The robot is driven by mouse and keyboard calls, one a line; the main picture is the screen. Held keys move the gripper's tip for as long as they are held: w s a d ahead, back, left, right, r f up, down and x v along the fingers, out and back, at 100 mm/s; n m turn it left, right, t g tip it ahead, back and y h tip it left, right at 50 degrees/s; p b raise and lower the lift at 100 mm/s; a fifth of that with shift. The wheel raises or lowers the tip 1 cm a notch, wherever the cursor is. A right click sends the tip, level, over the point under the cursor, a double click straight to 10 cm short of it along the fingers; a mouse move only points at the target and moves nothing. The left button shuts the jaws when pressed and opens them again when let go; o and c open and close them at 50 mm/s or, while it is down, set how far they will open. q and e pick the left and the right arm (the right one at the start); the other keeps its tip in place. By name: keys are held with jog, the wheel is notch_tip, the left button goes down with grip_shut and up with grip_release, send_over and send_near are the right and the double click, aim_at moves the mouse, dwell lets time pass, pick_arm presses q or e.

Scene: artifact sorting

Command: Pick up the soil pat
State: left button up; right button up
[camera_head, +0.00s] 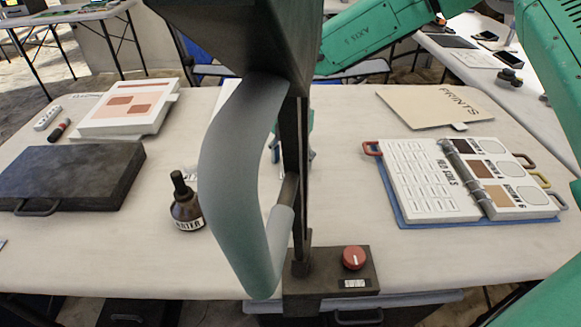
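No loose lump of soil can be made out. An open binder (412,188) lies at the right of the table on a blue cover. Its right page has dark brown, reddish-brown (482,169) and tan (502,196) swatches with labels. Handle-like tabs show at its edges. A green arm of mine enters from the right and reaches across the top to the middle. Its end is hidden behind a dark upright device (301,170) with a curved grey front. Small teal parts show behind the device, but finger positions cannot be told. My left gripper is not in view.
The device's base with a red knob (353,257) stands at the front edge. A dark bottle (186,205) stands left of it. A black case (75,172) and white box (125,108) are at left. A prints folder (425,104) lies behind the binder.

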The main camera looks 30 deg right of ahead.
jog(key=shift+a, duration=0.15)
jog(key=c, duration=1)
jog(key=shift+s, duration=0.1)
